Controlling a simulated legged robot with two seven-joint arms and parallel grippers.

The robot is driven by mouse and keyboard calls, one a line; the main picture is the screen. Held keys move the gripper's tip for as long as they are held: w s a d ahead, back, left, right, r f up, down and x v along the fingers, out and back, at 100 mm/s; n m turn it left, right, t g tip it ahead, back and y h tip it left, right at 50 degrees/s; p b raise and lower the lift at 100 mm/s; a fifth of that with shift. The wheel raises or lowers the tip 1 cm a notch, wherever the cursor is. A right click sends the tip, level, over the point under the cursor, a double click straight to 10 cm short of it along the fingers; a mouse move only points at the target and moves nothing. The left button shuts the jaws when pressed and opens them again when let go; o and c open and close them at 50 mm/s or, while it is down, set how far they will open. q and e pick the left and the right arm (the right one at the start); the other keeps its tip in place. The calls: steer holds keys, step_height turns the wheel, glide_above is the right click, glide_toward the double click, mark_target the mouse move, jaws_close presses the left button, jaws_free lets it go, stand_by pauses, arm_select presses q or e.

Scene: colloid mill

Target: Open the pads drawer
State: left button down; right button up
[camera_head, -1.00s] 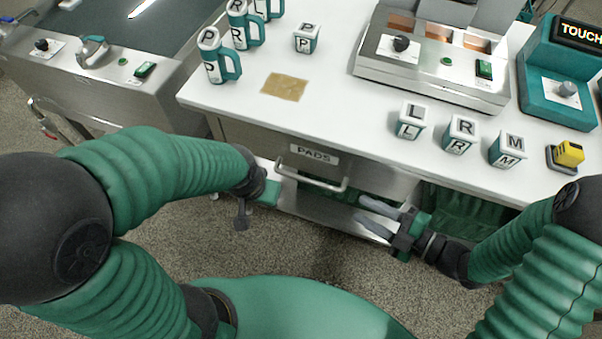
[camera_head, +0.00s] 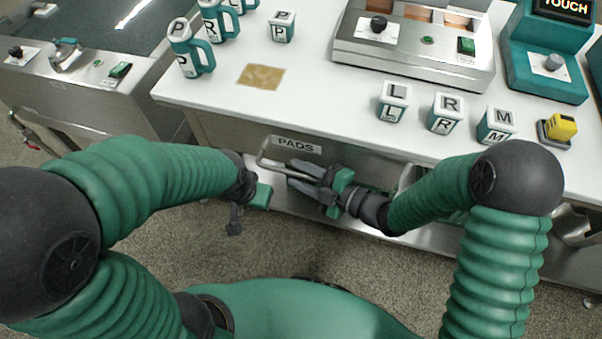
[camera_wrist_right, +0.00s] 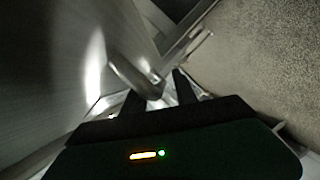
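The pads drawer (camera_head: 365,166) is a grey metal front under the white worktop, with a "PADS" label (camera_head: 298,145) and a bar handle (camera_head: 268,162). The drawer looks shut. My right gripper (camera_head: 291,174) is at the handle, its two grey fingers apart and pointing left, hiding part of the bar. In the right wrist view the handle (camera_wrist_right: 133,76) shows ahead of and between the dark, spread fingers (camera_wrist_right: 158,95); I cannot tell whether they touch it. My left gripper (camera_head: 246,200) hangs left of the handle, its fingers too unclear to judge.
The worktop (camera_head: 330,110) carries lettered mugs (camera_head: 190,48), lettered boxes (camera_head: 394,100), a tan pad (camera_head: 261,76), a metal control unit (camera_head: 415,60) and a yellow switch (camera_head: 560,127). A shelf edge lies below the drawer. Speckled floor is clear in front.

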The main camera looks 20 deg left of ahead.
steer(key=shift+a, duration=0.4)
steer(key=c, duration=0.4)
steer(key=shift+c, duration=1.4)
steer(key=shift+d, duration=0.3)
jaws_close()
steer(key=shift+d+f, duration=0.1)
steer(key=shift+f, duration=0.05)
